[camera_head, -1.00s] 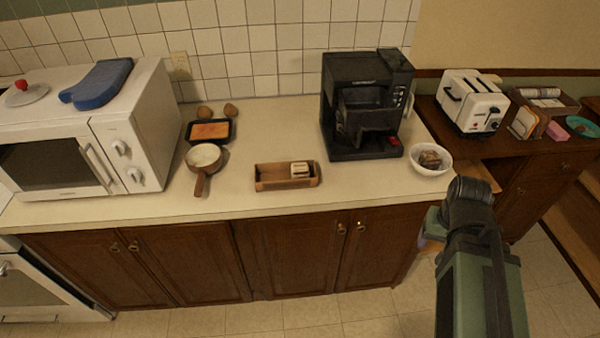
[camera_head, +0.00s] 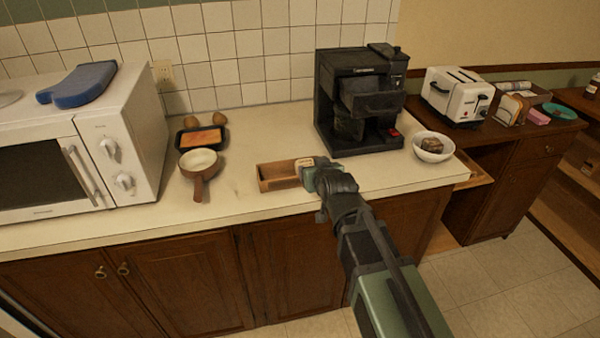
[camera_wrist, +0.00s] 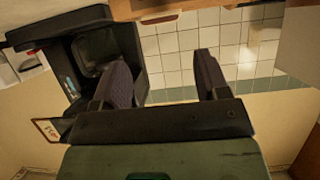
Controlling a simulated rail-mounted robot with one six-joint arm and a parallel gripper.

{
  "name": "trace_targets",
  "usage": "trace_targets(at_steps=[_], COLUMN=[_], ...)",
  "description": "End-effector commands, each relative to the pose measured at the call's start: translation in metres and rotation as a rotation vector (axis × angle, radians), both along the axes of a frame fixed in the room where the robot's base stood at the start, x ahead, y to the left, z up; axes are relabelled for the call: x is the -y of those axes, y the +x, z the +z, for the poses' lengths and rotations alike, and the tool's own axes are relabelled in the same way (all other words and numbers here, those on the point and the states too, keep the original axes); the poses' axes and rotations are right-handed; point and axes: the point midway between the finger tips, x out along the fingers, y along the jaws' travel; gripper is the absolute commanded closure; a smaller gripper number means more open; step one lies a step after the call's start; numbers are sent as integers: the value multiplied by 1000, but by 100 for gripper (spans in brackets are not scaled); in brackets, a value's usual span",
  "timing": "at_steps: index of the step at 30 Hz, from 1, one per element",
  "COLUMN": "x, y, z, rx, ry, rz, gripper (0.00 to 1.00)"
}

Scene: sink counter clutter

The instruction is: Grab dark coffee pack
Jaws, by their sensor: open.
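My gripper (camera_head: 316,166) is over the right end of a small wooden box (camera_head: 272,186) on the counter. In the wrist view, its two dark fingers (camera_wrist: 163,62) are apart with nothing between them. A small pale-topped pack (camera_head: 304,162) shows at the box, partly hidden by my gripper. A small dark brown item (camera_head: 432,145) lies in the white bowl (camera_head: 421,153) to the right. I cannot tell which of these is the dark coffee pack; no label is readable.
A black coffee machine (camera_head: 360,95) stands just behind my gripper, and also shows in the wrist view (camera_wrist: 100,50). A pan (camera_head: 198,164), dark tray (camera_head: 203,138) and microwave (camera_head: 85,145) are left. A toaster (camera_head: 457,97) stands on the right side table.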

Motion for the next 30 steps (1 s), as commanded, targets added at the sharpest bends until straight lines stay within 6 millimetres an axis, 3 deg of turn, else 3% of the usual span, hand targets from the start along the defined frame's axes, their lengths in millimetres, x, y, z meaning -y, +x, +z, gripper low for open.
trace_targets(at_steps=[4,11,19,26,30], x=[-10,-13,-28,-28,-28], y=[30,40,79,81,81], z=[-19,-22,-46,-44,-44], rx=[-1,-2,-2,-2,-2], ry=[0,-1,0,0,0], rz=[0,0,0,0,0], gripper=[32,32,32,32,52])
